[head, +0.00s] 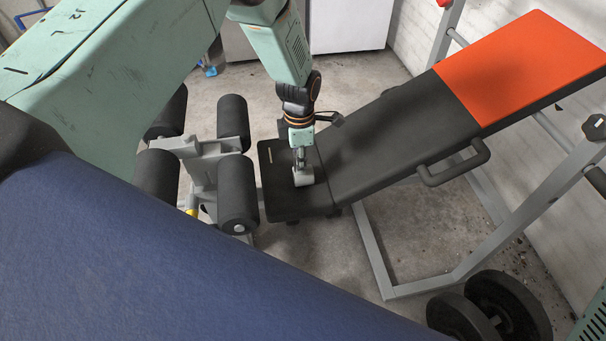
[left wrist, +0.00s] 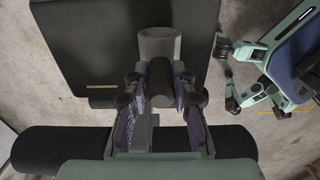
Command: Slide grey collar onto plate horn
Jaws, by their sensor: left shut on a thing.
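A light grey collar (head: 303,176) hangs under my left gripper (head: 300,140), over the black bench seat. In the left wrist view the collar (left wrist: 160,42) is a wide grey ring with a dark stem, and the fingers of my left gripper (left wrist: 160,85) are shut on it from both sides. Two dark weight plates (head: 510,305) stand at the lower right of the head view. A short grey stub (head: 494,321) shows beside them; I cannot tell whether it is the plate horn. The collar is far from these plates. My right gripper does not show.
The bench has a black pad (head: 385,135) with an orange end (head: 520,65), a side handle (head: 455,165) and a grey frame (head: 375,255). Black foam rollers (head: 237,190) stand left of the seat. Bare concrete floor (head: 425,235) lies between bench and plates.

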